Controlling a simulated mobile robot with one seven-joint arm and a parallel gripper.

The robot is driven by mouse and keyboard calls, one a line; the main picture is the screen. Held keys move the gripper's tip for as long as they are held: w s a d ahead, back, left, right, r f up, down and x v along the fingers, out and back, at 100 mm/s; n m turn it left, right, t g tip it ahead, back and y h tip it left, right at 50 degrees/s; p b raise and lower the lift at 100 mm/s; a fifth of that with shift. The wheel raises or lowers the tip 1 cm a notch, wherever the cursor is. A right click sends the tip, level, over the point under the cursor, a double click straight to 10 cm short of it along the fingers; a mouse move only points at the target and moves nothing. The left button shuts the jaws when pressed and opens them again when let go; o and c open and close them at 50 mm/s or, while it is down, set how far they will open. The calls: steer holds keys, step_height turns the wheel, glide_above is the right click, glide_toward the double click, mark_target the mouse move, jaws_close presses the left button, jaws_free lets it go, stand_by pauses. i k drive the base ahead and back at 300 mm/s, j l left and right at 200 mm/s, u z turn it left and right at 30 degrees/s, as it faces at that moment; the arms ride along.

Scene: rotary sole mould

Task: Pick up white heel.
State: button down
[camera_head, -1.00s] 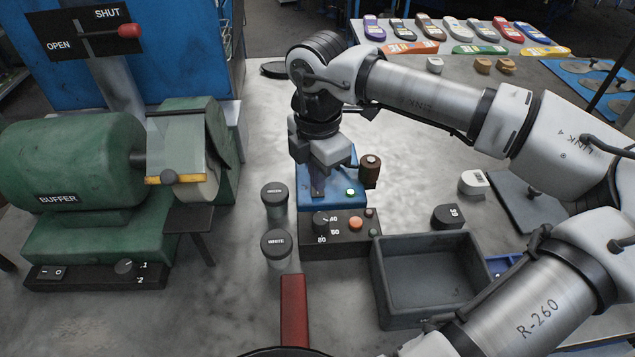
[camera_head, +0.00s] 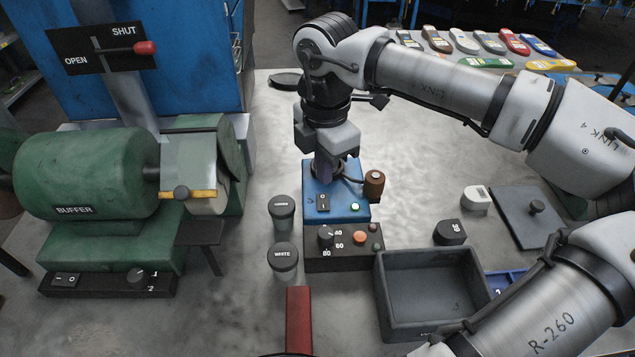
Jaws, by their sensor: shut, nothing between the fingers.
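A small white block (camera_head: 477,197) with a dark label stands on the grey bench to the right, behind a similar black block (camera_head: 450,232); I cannot tell for certain that it is the white heel. My gripper (camera_head: 325,178) points down over the back of the blue switch box (camera_head: 349,211), well left of the white block. Its fingers are shut and empty. The rocker switch (camera_head: 323,203) shows just below the fingertips, and I cannot tell whether they touch the box. A green lamp (camera_head: 355,207) on the box looks lit.
A dark grey open tray (camera_head: 385,290) and a black dial box (camera_head: 313,257) stand in front. Two lidded jars (camera_head: 283,255) are left of the dial box. The green buffer (camera_head: 85,175) fills the left. Coloured soles (camera_head: 513,44) lie at the back right.

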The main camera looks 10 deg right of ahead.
mark_target(474, 197)
steer(key=k, duration=1)
